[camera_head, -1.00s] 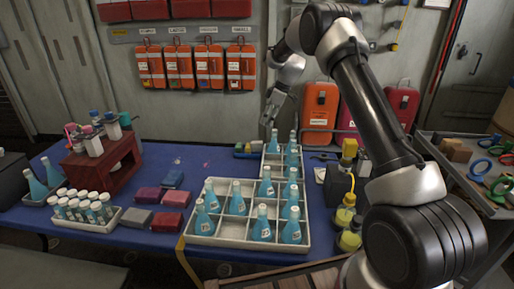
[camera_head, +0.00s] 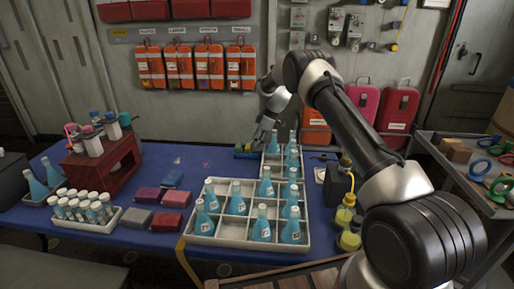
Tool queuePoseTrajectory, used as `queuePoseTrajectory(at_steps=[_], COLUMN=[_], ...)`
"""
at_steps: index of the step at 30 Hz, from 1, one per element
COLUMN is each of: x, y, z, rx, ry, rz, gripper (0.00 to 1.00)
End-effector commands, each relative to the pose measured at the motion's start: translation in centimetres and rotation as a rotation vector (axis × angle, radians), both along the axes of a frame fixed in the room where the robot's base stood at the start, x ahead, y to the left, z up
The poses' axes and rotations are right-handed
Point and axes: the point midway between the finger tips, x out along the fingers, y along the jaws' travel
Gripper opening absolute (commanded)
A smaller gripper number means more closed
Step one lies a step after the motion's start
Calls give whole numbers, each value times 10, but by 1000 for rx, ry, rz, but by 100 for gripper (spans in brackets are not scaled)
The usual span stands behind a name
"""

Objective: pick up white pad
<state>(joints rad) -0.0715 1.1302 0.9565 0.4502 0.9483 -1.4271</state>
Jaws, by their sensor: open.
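I cannot clearly pick out a white pad. A small pale flat item (camera_head: 320,174) lies on the blue table right of the flask tray, and a tiny whitish spot (camera_head: 178,161) lies left of centre; both are too small to identify. My gripper (camera_head: 259,143) is open at the far side of the table, low behind the flask tray, beside a small green, yellow and blue item (camera_head: 245,152). Its fingers are small in view, and I see nothing held between them.
A pale compartment tray (camera_head: 235,243) of blue flasks fills the table's middle. Red and blue packs (camera_head: 146,196), a vial tray (camera_head: 100,224) and a red rack (camera_head: 112,168) stand left. Yellow-capped bottles (camera_head: 345,213) stand right, near my arm. The back left surface is mostly clear.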

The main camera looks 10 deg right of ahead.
Motion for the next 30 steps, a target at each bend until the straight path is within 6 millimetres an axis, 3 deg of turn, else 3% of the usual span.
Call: queuePoseTrajectory(at_steps=[2, 8, 9, 20, 30], x=[0, 0, 0, 0, 1], y=[0, 0, 0, 0, 0], z=[0, 0, 1, 4, 68], rx=[0, 0, 0, 0, 0], ry=[0, 0, 0, -1, -2], rz=[0, 0, 0, 0, 0], gripper=[48, 15, 13, 11, 11])
